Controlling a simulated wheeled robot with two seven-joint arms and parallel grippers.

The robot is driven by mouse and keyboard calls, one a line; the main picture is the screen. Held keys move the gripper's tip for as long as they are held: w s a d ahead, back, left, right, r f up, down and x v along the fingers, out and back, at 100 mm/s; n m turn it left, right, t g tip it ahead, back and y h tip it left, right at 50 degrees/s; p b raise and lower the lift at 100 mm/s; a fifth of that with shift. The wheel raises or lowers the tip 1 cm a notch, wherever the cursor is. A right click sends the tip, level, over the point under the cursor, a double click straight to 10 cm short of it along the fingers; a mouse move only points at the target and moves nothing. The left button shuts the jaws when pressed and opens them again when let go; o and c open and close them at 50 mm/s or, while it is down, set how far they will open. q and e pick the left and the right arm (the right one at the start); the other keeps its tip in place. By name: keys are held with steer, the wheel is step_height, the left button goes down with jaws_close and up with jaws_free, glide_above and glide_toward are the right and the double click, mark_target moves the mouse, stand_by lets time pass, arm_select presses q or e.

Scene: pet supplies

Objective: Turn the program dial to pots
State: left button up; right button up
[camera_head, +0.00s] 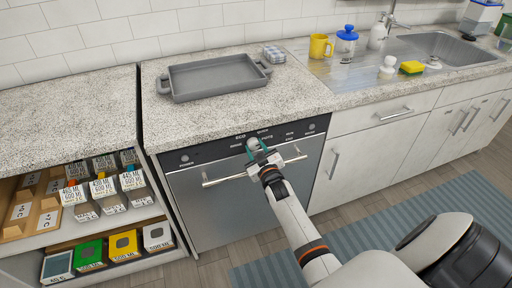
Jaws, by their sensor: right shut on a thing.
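The program dial (253,143) is a light round knob on the dark control panel along the top of the dishwasher (225,210). Small white labels stand around it, with "ECO" and "POTS" among them, but most are too small to read. My left gripper is not in view.
The dishwasher's bar handle (222,180) runs just below the panel, close to my right gripper. A grey tray (212,80) lies on the counter above. A yellow mug (320,47) and a blue-lidded jar (346,40) stand near the sink. Open shelves with labelled boxes (88,252) are at left.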

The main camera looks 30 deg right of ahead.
steer(key=shift+m, duration=0.8)
steer(key=shift+f, duration=0.1)
steer(key=o, duration=1)
steer(key=v, duration=1.2)
